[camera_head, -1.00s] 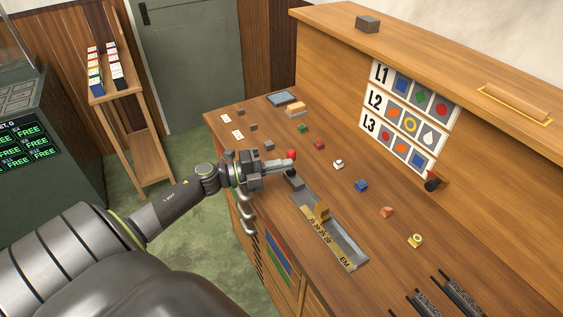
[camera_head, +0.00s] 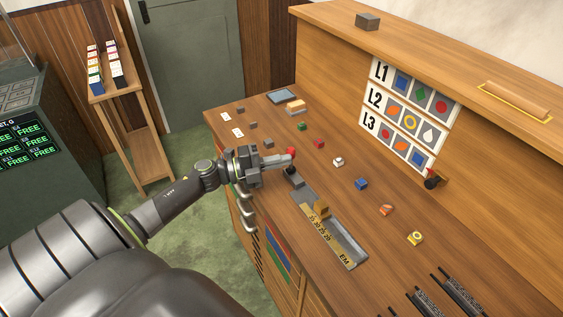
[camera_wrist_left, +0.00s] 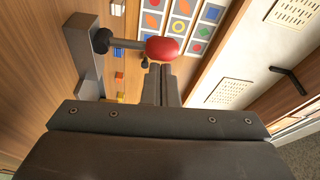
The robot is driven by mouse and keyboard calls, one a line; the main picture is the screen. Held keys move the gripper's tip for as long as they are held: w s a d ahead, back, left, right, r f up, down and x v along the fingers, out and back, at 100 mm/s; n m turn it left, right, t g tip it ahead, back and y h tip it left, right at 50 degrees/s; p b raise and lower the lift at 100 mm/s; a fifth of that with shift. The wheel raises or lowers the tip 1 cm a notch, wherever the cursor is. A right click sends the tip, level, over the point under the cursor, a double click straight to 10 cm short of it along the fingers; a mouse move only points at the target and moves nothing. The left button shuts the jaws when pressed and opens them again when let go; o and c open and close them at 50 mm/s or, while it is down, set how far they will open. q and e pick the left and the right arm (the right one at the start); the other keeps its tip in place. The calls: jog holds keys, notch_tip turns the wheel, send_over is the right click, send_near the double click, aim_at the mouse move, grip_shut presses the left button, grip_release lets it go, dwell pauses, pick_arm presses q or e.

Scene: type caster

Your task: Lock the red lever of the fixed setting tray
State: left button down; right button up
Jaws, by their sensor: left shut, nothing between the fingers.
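The fixed setting tray (camera_head: 349,249) is a long grey channel with a yellow scale strip, set on the wooden bench. At its far end stands the red lever, whose red knob (camera_head: 291,153) is upright on a short stem. My left gripper (camera_head: 287,161) is shut and empty, with its fingertips right beside the knob. In the left wrist view the red knob (camera_wrist_left: 163,49) sits on a grey stem just past the shut fingertips (camera_wrist_left: 158,72); whether they touch cannot be told. My right gripper is not in view.
Small coloured blocks, including a blue one (camera_head: 361,184) and a red one (camera_head: 319,143), lie right of the tray. A chart board (camera_head: 409,113) stands behind. Dark racks (camera_head: 450,297) lie at the near right.

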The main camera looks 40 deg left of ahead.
pick_arm(q)
jog(key=shift+a, duration=0.15)
jog(key=a+n, duration=0.1)
jog(key=n, duration=0.1)
jog(key=w+a+n+t+b, duration=0.1)
jog(key=n, duration=0.1)
jog(key=shift+f, duration=0.1)
jog(key=n, duration=0.2)
jog(key=a+n+t, duration=0.1)
jog(key=shift+w+a+f+b, duration=0.1)
jog(key=shift+w+f+b, duration=0.15)
jog(key=shift+b, duration=0.15)
jog(key=shift+w+a+f+b, duration=0.15)
jog(key=shift+a+f+b, duration=0.1)
jog(key=shift+a+b, duration=0.25)
